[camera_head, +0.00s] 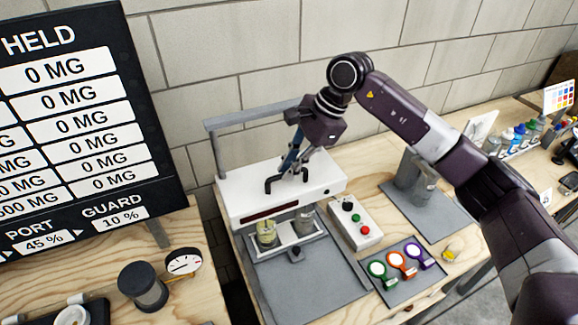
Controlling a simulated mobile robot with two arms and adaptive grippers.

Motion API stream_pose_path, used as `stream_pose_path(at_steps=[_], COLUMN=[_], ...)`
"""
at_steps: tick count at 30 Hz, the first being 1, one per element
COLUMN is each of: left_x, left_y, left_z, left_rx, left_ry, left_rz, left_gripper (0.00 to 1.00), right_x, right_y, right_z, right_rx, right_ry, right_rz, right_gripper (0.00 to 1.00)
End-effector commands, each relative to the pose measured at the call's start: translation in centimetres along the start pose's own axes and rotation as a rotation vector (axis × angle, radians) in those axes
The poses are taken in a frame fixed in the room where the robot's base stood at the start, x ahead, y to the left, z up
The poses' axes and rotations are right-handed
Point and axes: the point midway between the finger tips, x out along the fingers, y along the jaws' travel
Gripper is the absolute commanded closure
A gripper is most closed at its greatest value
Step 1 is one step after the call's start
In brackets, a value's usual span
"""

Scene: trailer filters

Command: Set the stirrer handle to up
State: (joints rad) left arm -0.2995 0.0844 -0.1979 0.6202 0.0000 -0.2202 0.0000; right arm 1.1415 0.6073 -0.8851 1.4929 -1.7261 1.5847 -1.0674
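The stirrer is a white machine (245,201) on the wooden bench, with a dark strip along its front. Its grey handle (250,117) is a bar on side arms, standing raised above the back of the machine. The bar's right end is hidden behind my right gripper. My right gripper (287,181) is over the machine's white top, in front of the handle, with its dark fingers spread apart. Nothing shows between them. It looks clear of the bar, though contact near the hidden end cannot be told. My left gripper is not in view.
Below the machine's front, a holder (290,242) carries a yellowish jar (266,232) and a grey one. A button box (354,221) stands to the right. A tray (403,286) holds green, orange and purple round pieces. A large black board (150,175) stands left.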

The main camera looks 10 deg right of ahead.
Motion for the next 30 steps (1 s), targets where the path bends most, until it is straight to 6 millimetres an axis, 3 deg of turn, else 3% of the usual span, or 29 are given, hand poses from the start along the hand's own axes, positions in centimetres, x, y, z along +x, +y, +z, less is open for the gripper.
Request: stream_pose_path(at_steps=[14,24,30], left_x=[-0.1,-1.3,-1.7], left_y=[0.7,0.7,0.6], left_z=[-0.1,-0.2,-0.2], left_rx=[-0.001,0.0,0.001], left_ry=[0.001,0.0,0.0], left_rz=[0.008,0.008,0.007], left_gripper=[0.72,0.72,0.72], right_x=[-0.8,-8.7,-10.8], right_y=[-0.3,-2.1,-2.5], right_z=[0.4,3.6,4.5], right_rx=[-0.001,-0.003,-0.001], right_ry=[-0.002,-0.001,-0.001], right_rz=[-0.003,-0.01,-0.007], right_gripper=[1.0,1.0,1.0])
